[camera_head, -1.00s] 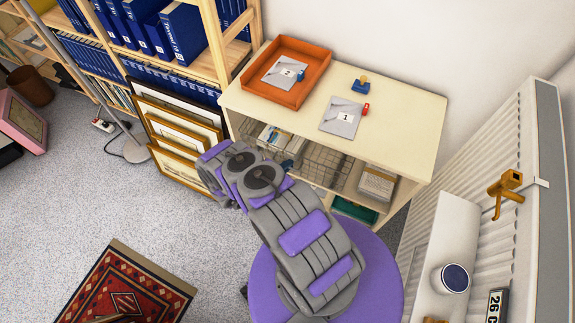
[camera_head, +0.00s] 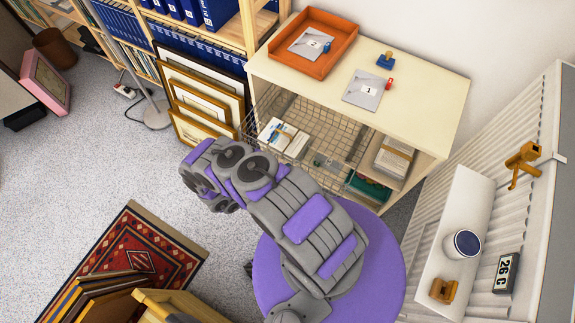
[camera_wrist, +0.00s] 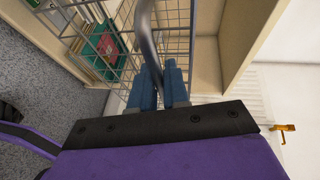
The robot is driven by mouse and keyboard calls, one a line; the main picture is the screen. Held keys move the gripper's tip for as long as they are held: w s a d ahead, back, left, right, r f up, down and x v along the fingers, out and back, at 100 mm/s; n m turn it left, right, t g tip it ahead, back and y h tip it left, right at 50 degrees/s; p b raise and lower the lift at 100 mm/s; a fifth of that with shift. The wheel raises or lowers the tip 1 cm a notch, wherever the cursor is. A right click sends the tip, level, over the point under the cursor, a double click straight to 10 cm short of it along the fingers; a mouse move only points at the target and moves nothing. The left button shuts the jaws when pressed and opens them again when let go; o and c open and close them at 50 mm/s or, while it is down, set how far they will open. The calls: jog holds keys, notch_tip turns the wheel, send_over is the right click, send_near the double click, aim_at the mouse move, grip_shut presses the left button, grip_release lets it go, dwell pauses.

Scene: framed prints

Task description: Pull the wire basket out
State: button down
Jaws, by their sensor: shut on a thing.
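The wire basket (camera_head: 322,130) is a metal mesh drawer in the cream cabinet (camera_head: 425,75). It sticks out past the cabinet's front, with white booklets (camera_head: 284,136) in it. In the wrist view its wires (camera_wrist: 172,42) show close ahead, with a thick curved grey bar (camera_wrist: 147,40) in front. My gripper (camera_wrist: 162,84) has its blue fingers shut around this bar, apparently the basket's handle. In the head view my arm hides the gripper and part of the basket's front.
Framed prints (camera_head: 200,95) lean beside the cabinet at the left. A white radiator (camera_head: 480,150) stands at the right. Carpet is open at the left, beyond a red rug (camera_head: 135,250).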

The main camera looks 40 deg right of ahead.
jog(key=shift+f, duration=0.15)
jog(key=c, duration=1.2)
grip_release()
jog(key=shift+a, duration=0.3)
jog(key=a+r+p, duration=0.1)
jog(key=a+r, duration=0.2)
jog(key=a, duration=1.4)
jog(key=shift+r+p, duration=0.15)
jog(key=shift+p, duration=0.15)
jog(key=shift+w, duration=0.1)
